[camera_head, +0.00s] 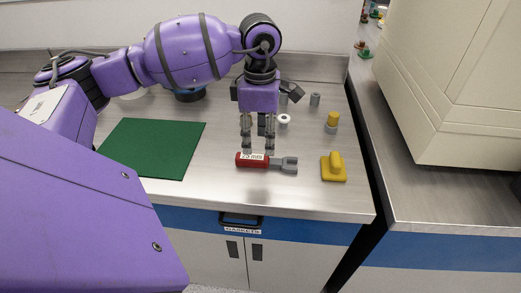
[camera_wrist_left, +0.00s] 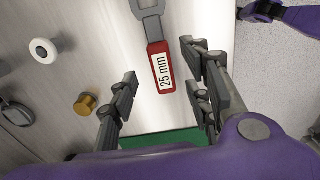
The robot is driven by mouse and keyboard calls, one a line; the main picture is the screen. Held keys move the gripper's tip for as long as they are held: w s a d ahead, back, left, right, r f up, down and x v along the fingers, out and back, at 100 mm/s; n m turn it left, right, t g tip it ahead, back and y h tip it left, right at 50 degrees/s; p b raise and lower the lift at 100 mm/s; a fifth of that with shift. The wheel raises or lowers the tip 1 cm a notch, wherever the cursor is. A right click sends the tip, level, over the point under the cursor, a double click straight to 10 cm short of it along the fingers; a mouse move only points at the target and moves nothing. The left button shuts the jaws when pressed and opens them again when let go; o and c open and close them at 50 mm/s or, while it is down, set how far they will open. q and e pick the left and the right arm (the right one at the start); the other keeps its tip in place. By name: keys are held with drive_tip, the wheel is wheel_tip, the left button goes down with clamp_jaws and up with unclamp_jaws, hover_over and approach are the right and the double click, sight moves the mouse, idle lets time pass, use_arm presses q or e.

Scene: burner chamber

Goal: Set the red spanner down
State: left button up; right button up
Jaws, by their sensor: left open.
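The red spanner (camera_head: 252,160) lies flat on the steel worktop, its grey open jaw pointing right in the head view. In the left wrist view the spanner (camera_wrist_left: 160,68) lies beyond and between the open fingers of my left gripper (camera_wrist_left: 158,88), with clear gaps on both sides. Whether the fingertips touch the worktop cannot be told.
A green mat (camera_head: 152,148) lies left of the spanner. A yellow block with a handle (camera_head: 333,168) stands to the right, near the front edge. A white roller (camera_head: 284,119), a grey cylinder (camera_head: 315,99) and a yellow-topped part (camera_head: 332,122) stand behind. A beige cabinet (camera_head: 450,80) stands far right.

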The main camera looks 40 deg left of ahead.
sight(260, 157)
use_arm(q)
drive_tip(key=shift+r, duration=2.75)
